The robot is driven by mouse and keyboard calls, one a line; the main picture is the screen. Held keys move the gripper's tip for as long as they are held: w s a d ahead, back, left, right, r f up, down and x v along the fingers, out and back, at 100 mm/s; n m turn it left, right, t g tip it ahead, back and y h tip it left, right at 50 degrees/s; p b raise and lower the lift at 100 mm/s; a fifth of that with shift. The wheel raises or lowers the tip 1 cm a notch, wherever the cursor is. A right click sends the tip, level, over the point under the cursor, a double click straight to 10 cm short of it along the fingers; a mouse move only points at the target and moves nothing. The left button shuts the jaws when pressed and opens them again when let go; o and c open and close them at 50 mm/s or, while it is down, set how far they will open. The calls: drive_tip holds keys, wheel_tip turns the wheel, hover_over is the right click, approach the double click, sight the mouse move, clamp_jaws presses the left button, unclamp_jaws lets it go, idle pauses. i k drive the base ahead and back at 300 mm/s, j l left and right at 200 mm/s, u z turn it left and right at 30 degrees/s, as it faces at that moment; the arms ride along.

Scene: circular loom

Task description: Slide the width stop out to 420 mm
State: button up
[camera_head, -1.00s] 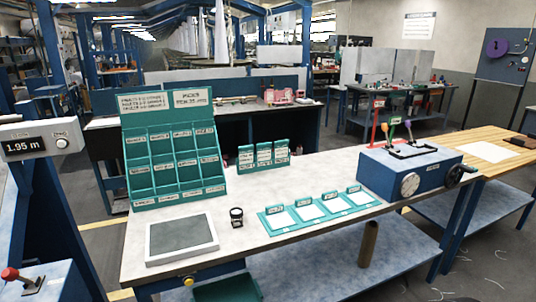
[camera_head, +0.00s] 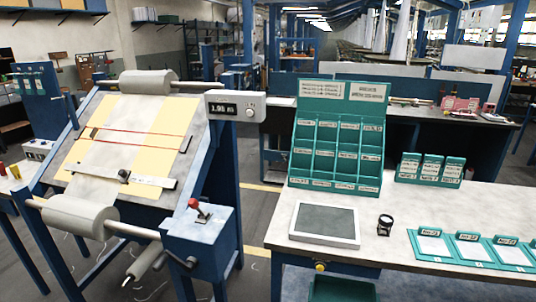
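A sloped inspection board (camera_head: 85,185) with cream and yellow cloth (camera_head: 125,115) stands at the left. A pale scale bar (camera_head: 150,180) lies across its lower part. A small dark knob (camera_head: 124,176) sits on this bar near its middle. It may be the width stop, but I cannot tell for sure, and the scale marks are too small to read. My gripper is not in view.
A grey roller (camera_head: 80,216) runs along the board's front edge. A blue box (camera_head: 202,242) with a red-knobbed lever and crank stands at its right. A workbench (camera_head: 400,208) holds a green pigeonhole rack (camera_head: 338,135) and grey-topped pad (camera_head: 325,223). Floor shows between.

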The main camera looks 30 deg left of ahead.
sight(125, 174)
drive_tip(key=u, duration=2.15)
drive_tip(key=i+j+z, duration=0.15)
drive_tip(key=i, duration=0.25)
drive_tip(key=i+j+z, duration=0.15)
drive_tip(key=i+j, duration=0.15)
drive_tip(key=i, duration=0.1)
